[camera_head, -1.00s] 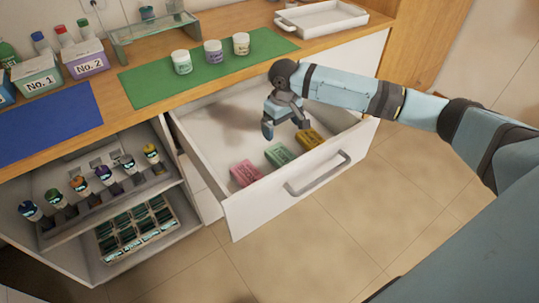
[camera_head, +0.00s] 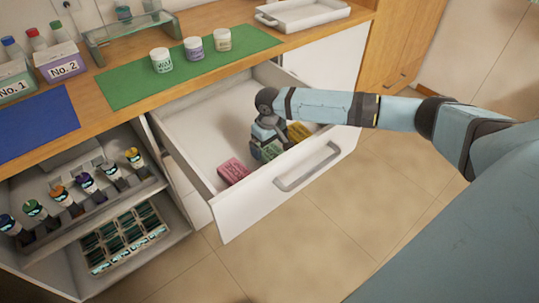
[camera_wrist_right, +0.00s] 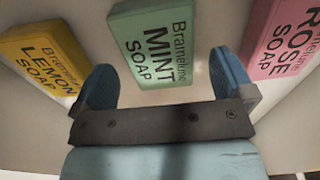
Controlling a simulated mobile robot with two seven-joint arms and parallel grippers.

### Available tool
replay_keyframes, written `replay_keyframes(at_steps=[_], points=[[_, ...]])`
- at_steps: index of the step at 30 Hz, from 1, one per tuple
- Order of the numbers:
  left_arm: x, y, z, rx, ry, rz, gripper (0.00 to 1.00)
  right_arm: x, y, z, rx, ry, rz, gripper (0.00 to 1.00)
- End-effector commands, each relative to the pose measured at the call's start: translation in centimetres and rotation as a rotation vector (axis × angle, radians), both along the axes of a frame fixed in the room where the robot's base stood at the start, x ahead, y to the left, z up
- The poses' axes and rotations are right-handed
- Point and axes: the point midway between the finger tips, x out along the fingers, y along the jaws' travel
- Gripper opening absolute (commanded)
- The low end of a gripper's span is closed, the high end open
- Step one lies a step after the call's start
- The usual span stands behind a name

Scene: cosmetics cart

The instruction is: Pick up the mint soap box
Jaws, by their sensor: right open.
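The mint soap box (camera_wrist_right: 155,42) is pale green and lies in the open drawer between the other two soap boxes. In the head view the mint soap box (camera_head: 271,152) is partly hidden by my right gripper (camera_head: 268,139). In the right wrist view my right gripper (camera_wrist_right: 162,85) is open, its blue fingers apart on either side of the mint box's near end. Whether the fingertips reach down beside the box cannot be told. My left gripper is not in view.
The yellow lemon soap box (camera_wrist_right: 42,58) and the pink rose soap box (camera_wrist_right: 287,40) lie close on either side. The drawer's front wall (camera_head: 300,170) with its handle stands near the boxes. The drawer's back left part is empty.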

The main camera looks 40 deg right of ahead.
Motion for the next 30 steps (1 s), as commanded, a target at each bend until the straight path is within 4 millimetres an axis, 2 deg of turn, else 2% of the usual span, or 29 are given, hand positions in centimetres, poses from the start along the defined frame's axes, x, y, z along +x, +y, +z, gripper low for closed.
replay_keyframes(at_steps=[1, 5, 12, 14, 19, 26, 30], points=[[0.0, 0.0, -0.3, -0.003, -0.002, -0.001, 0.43, -0.2, -0.1, -1.2, -0.001, 0.001, -0.001, 1.0], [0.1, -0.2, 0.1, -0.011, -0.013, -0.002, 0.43, -0.2, 0.0, -2.8, 0.0, 0.0, 0.0, 1.0], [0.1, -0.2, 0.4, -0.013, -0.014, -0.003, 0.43, -0.1, -0.1, -3.0, 0.0, -0.001, 0.0, 1.0], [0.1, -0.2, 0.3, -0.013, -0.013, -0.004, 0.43, -0.1, -0.1, -3.0, 0.0, -0.001, 0.0, 0.89], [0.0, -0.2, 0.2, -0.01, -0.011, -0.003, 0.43, -0.1, -0.1, -3.0, 0.0, -0.001, 0.0, 0.49], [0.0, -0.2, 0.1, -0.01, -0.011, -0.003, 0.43, -0.1, -0.1, -2.9, 0.0, -0.001, 0.0, 0.48], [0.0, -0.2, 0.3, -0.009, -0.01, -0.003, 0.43, -0.1, 0.0, -2.1, 0.001, -0.002, 0.001, 0.48]])
